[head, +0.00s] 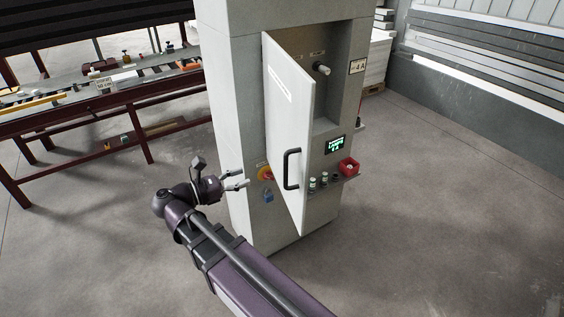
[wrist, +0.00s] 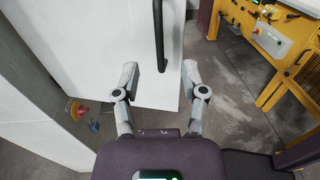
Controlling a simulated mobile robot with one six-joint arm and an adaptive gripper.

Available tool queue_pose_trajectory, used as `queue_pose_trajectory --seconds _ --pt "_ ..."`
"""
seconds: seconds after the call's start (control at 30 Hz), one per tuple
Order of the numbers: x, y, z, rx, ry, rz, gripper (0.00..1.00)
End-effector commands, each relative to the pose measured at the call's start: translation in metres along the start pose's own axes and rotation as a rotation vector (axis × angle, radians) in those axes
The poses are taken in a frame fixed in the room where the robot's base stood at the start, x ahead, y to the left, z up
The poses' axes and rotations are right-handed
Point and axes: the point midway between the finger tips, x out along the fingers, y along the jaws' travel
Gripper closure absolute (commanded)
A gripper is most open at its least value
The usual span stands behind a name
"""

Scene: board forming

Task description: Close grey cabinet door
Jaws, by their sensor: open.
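The grey cabinet (head: 236,120) stands in the middle of the head view. Its door (head: 289,130) is hinged on the left and stands ajar, swung out toward the camera, with the recess behind it in sight. A black handle (head: 291,169) is near the door's free edge. My gripper (head: 246,180) is open and empty, left of the door and close to the cabinet's front. In the wrist view, the door (wrist: 95,45) fills the upper left, and its handle (wrist: 158,40) hangs above and between the open fingers (wrist: 160,80). Contact with the door cannot be told.
A red emergency switch (head: 265,173) and a blue padlock (head: 268,196) sit on the cabinet front beside my gripper. A workbench (head: 130,105) stands at left. The floor at right is clear.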

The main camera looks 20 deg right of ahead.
Motion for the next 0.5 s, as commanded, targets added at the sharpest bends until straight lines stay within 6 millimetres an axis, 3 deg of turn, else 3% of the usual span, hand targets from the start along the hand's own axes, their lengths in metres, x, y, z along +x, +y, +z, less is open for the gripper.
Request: queue_pose_trajectory --seconds 0.27,0.5 --pt "0.019 -0.001 0.0 0.0 0.001 -0.001 0.45" --pt "0.048 -0.001 0.0 0.0 0.001 -0.004 0.45"
